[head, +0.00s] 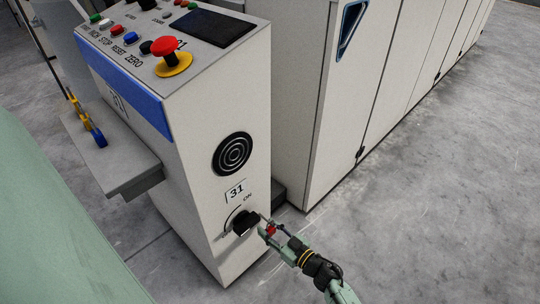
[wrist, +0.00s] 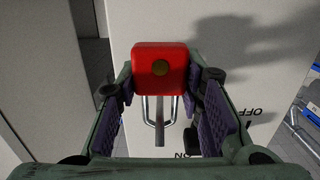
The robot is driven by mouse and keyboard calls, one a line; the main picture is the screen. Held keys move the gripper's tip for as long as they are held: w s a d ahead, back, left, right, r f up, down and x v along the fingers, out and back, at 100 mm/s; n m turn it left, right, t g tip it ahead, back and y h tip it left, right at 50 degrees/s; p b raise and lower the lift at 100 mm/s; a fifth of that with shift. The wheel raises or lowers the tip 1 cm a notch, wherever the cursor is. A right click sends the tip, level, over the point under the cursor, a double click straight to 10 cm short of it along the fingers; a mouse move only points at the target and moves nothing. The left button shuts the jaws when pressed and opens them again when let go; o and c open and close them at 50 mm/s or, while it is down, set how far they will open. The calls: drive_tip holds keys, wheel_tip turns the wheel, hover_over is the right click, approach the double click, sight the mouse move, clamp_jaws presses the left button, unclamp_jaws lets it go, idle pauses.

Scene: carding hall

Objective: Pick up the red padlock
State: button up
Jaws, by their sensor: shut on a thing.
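The red padlock (wrist: 160,62) sits between the fingers of my gripper (wrist: 160,80) in the wrist view. My gripper is shut on its body. Its metal shackle (wrist: 159,130) points down in that picture. In the head view the padlock (head: 270,231) is a small red patch, partly hidden by my gripper (head: 267,228). My gripper is close to the black rotary switch (head: 243,222) low on the cabinet front. I cannot tell whether the shackle is clear of the switch.
The control cabinet (head: 205,175) has a red emergency button (head: 164,47) on top and a side shelf (head: 125,160) with a yellow and blue tool (head: 97,134). Tall machine panels (head: 330,120) stand behind. Bare concrete floor (head: 420,210) is free at the right.

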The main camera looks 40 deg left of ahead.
drive_tip(key=c, duration=0.5)
drive_tip(key=shift+o, duration=0.2)
drive_tip(key=shift+r, duration=0.1)
